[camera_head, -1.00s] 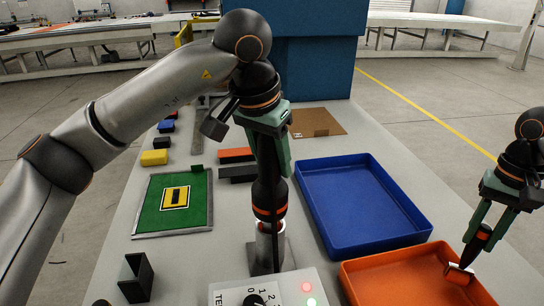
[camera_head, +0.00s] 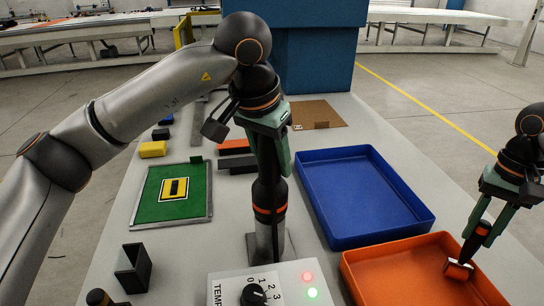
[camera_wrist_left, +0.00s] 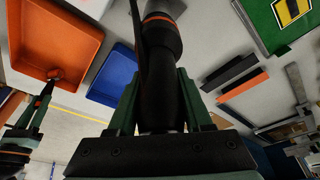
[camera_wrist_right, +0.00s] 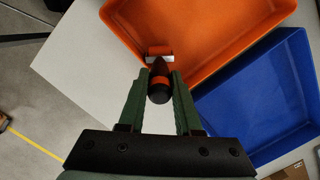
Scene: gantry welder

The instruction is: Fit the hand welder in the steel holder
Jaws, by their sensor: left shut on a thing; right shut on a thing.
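My left gripper (camera_head: 268,160) is shut on the hand welder (camera_head: 269,192), a black upright body with an orange band. The steel holder (camera_head: 268,242), a silver tube on a dark base plate, stands directly below it. The welder's lower end meets the tube's mouth and looks to be in it; how deep is hidden. The welder also fills the middle of the left wrist view (camera_wrist_left: 160,70). My right gripper (camera_head: 478,225) is shut on a black-and-orange handled roller (camera_head: 459,268), held over the orange tray (camera_head: 400,262).
A control box (camera_head: 300,275) with a dial and lights stands in front of the holder. A blue tray (camera_head: 365,237) lies right of it, a green mat (camera_head: 150,205) left. A black open block (camera_head: 132,268) stands front left. Dark and orange bars lie behind.

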